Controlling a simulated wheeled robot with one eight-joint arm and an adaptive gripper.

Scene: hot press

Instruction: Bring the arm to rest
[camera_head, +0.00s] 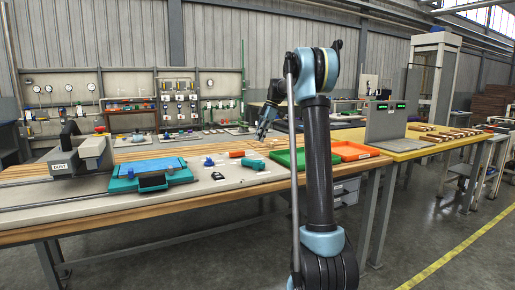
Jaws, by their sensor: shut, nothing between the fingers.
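My arm stands upright at the centre right of the head view, bent over at a light blue and black elbow. My gripper (262,133) hangs beyond it, small in the picture, above the far part of the workbench (100,233). It is shut with nothing in it, and it appears clear of the bench top. My upper arm hides part of the bench and of the trays behind it.
A teal fixture (150,174) and a grey press (92,155) stand on the bench's left. Small blue and orange parts lie mid-bench. A green tray (284,159) and an orange tray (354,150) lie near my arm. A yellow table (409,155) carries a grey panel (385,120).

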